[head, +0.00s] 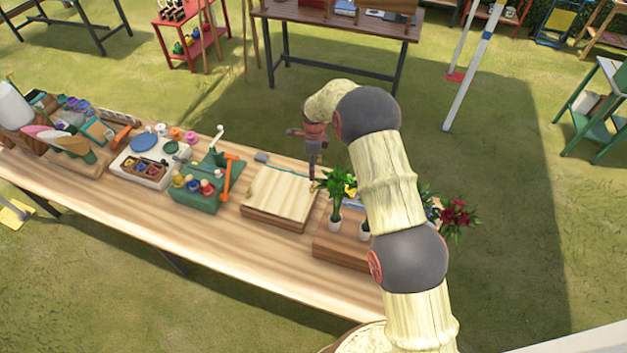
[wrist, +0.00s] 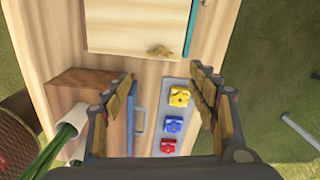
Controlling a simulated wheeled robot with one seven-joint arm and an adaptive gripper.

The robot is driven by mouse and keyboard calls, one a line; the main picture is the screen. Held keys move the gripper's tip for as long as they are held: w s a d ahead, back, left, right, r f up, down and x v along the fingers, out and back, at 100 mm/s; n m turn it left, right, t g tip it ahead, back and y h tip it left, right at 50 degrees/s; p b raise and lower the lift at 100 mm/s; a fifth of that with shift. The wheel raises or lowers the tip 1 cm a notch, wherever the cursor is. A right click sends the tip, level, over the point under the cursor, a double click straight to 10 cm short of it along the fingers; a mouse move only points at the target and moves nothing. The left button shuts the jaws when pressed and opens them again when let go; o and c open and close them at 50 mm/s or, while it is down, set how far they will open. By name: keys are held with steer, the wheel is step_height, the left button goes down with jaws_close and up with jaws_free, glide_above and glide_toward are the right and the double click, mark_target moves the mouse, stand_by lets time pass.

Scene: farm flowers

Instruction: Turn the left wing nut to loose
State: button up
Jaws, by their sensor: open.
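In the wrist view, a small brass-coloured piece with a wing-nut shape (wrist: 160,50) lies at the near edge of a pale wooden board (wrist: 125,30). In the head view my gripper (head: 314,165) hangs above the board's far right corner.
A grey strip (wrist: 178,81) with yellow, blue and red knobs lies near the right finger. A blue handle (wrist: 137,105) is by the left finger. Potted flowers (head: 337,195) stand right of the board; a green box (head: 195,200) stands left. Grass lies beyond the table.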

mark_target(313, 185)
steer(key=f, duration=0.2)
steer(key=f+m, duration=0.1)
steer(key=shift+w+a+f, duration=0.15)
steer(key=shift+a+f, duration=0.15)
steer(key=shift+f, duration=0.05)
step_height(313, 185, down, 7)
steer(key=shift+f+p, duration=0.2)
steer(key=shift+p, duration=0.45)
steer(key=c, duration=0.3)
steer(key=c, duration=0.8)
steer(key=shift+c, duration=0.3)
